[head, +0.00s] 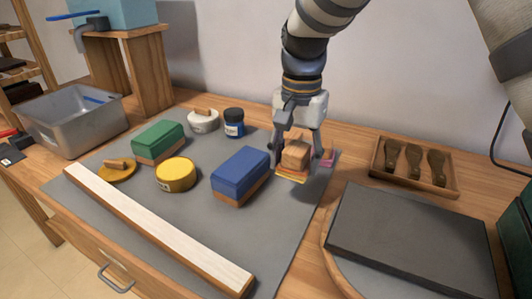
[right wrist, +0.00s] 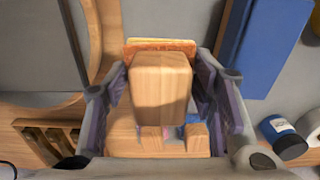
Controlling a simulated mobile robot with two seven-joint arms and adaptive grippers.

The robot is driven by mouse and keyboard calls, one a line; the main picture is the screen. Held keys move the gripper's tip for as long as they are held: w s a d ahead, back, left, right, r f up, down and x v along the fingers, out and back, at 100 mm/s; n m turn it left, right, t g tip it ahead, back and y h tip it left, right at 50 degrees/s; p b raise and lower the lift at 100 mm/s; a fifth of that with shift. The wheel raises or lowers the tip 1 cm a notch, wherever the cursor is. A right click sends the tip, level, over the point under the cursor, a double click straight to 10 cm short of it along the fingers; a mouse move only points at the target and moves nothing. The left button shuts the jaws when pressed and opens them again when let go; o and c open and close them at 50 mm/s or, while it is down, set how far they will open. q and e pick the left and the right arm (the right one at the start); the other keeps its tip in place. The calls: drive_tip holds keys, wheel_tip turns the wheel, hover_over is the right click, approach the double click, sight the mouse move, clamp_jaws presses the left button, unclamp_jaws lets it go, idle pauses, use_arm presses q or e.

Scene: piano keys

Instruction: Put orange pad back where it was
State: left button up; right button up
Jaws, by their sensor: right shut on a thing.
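The orange pad (head: 291,175) is a thin orange-yellow layer under a wooden block handle (head: 296,152). My right gripper (head: 296,155) points down and is shut on the handle, with a finger on either side. In the right wrist view the handle (right wrist: 160,80) fills the space between my fingers (right wrist: 160,92), and the pad's orange edge (right wrist: 160,44) shows beyond it. The pad is over the right side of the grey mat (head: 225,227); I cannot tell whether it touches. A pink piece (head: 327,157) shows just right of my gripper, partly hidden. My left gripper is not in view.
A blue block (head: 240,172) stands close left of the pad. A wooden tray (head: 448,189) and a dark slab (head: 410,240) lie right.

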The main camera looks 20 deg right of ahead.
hover_over(305, 194)
drive_tip(key=f, duration=0.4)
drive_tip(key=shift+a+f, duration=0.25)
drive_tip(key=shift+a, duration=0.1)
drive_tip(key=shift+d+f+b, duration=0.15)
drive_tip(key=shift+d+f, duration=0.05)
drive_tip(key=shift+f, duration=0.75)
drive_tip(key=shift+d+f+b, duration=0.15)
drive_tip(key=shift+d+f, duration=0.05)
drive_tip(key=shift+f, duration=0.7)
drive_tip(key=shift+f, duration=0.15)
drive_tip(key=o, duration=1.1)
wheel_tip(305, 194, up, 12)
drive_tip(key=shift+p, duration=0.35)
